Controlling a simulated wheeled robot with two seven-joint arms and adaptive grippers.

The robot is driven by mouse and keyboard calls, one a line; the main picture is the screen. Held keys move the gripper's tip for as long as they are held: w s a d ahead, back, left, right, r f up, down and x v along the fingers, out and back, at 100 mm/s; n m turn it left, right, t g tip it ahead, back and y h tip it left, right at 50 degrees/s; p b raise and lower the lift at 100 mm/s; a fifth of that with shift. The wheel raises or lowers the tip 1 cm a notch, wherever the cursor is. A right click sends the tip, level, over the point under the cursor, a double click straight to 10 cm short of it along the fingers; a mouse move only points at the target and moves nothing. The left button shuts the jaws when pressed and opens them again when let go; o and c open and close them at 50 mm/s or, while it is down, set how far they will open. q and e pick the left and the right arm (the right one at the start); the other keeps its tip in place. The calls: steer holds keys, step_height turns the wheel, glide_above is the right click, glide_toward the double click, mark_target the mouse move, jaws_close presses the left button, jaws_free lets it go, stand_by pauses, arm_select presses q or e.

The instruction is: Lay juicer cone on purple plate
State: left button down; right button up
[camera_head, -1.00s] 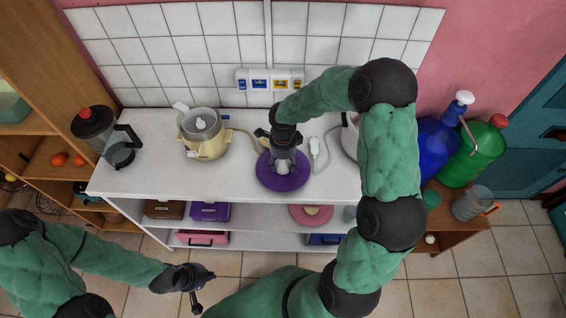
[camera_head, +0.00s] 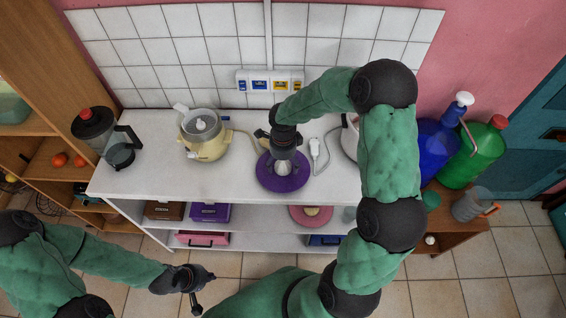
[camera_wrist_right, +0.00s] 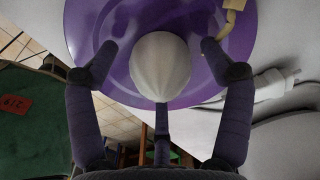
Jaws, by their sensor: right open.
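The purple plate (camera_head: 284,184) lies flat on the white counter, right of the juicer. The pale ribbed juicer cone (camera_wrist_right: 160,67) rests on the plate in the right wrist view, and a part of it (camera_head: 282,168) shows under the gripper in the head view. My right gripper (camera_head: 281,158) is above the plate, over the cone. In the right wrist view its fingers (camera_wrist_right: 157,56) are spread on both sides of the cone, with a gap on each side. My left gripper (camera_head: 198,290) hangs low at the bottom left, away from the counter; its fingers are too small to judge.
The cream juicer (camera_head: 205,136) stands left of the plate, its cord running toward the plate. A coffee press (camera_head: 112,138) is further left. A white plug (camera_head: 315,147) lies right of the plate. Big blue (camera_head: 437,148) and green (camera_head: 480,155) bottles stand beyond my right arm.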

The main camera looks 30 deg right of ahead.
step_height(320, 180, up, 12)
steer(key=p, duration=0.1)
steer(key=shift+p, duration=0.4)
